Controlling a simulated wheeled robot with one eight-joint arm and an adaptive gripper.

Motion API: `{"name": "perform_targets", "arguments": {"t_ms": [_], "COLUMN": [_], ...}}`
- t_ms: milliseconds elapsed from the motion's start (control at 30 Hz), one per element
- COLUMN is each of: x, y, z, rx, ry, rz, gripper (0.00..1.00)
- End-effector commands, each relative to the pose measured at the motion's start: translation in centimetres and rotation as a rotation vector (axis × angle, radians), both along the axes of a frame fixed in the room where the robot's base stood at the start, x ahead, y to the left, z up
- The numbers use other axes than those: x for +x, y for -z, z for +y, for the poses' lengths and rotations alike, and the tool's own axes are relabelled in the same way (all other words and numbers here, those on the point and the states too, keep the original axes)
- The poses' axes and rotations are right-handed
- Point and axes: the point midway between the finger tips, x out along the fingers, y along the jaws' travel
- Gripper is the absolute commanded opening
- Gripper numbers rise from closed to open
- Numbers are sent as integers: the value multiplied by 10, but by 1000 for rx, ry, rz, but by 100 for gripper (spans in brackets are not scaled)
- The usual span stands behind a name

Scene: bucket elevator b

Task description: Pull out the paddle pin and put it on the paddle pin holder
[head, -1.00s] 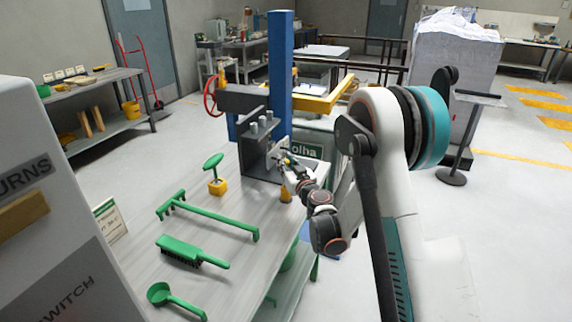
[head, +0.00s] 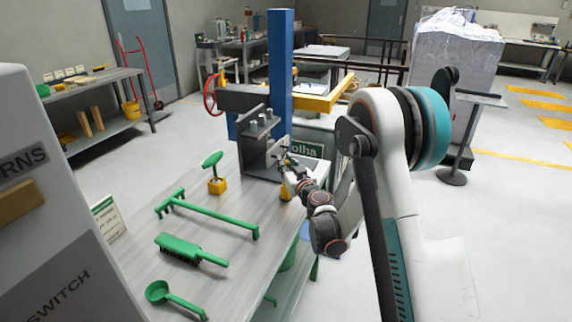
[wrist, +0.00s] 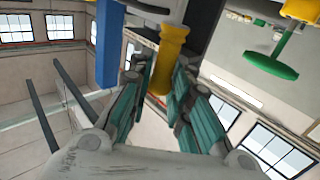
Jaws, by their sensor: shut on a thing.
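My gripper (head: 284,168) is at the right side of the dark metal bracket (head: 258,160), at the table's right edge. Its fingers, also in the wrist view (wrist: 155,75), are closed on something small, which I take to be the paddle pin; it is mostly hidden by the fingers. A yellow post (head: 286,192) stands on the table just below the gripper, apparently the paddle pin holder. In the wrist view, which is upside down, a yellow flanged piece (wrist: 170,45) shows beside the fingertips, seemingly the same post. I cannot tell whether the fingers touch it.
A green T-handle on a yellow block (head: 217,186) stands left of the bracket. A green rake-like tool (head: 215,215), a green brush (head: 185,248) and a green scoop (head: 165,292) lie on the table (head: 240,265). A blue column (head: 280,70) rises behind the bracket.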

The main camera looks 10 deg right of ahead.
Motion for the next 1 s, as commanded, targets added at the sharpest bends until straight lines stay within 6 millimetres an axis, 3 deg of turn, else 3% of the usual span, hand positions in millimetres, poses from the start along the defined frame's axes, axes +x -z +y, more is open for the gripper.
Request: {"name": "perform_targets", "arguments": {"t_ms": [1000], "x": [0], "y": [24], "z": [0], "rx": [0], "ry": [0], "rz": [0], "gripper": [0]}}
